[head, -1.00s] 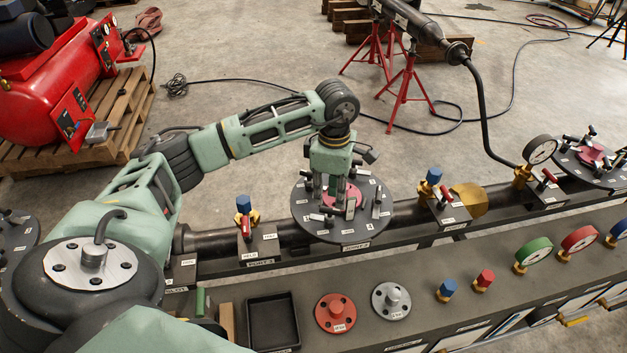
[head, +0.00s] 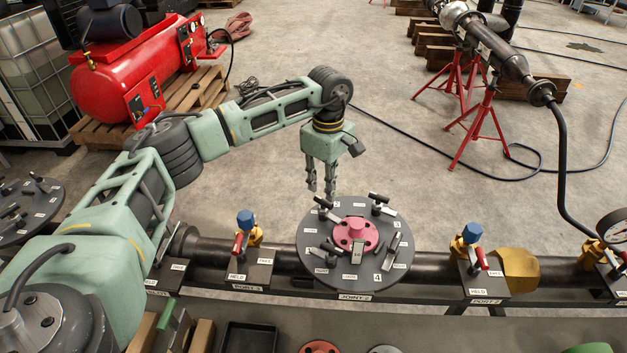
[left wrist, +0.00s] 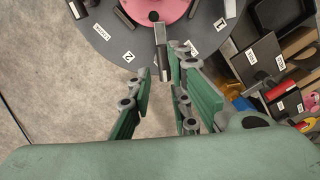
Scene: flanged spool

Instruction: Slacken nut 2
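A round dark plate (head: 318,262) marked JOINT 2 carries a pink flange (head: 356,232) at its middle, with several T-handled nuts around it. The T-handled nut (head: 324,203) at the back left is closest to my left gripper (head: 321,190), beside a small label I take as 2. In the left wrist view, the 2 label (left wrist: 128,56) is clear and a grey bar (left wrist: 161,42) lies in line with the gap between my fingers (left wrist: 160,68). The fingers are apart and appear empty, above the plate's back-left edge. Contact with the bar cannot be told. My right gripper is not in view.
A dark pipe (head: 205,250) runs left and right of the plate, with blue-capped valves (head: 245,225) and (head: 472,238) on either side. A black tray (head: 248,338) is on the front bench. Open concrete floor lies behind.

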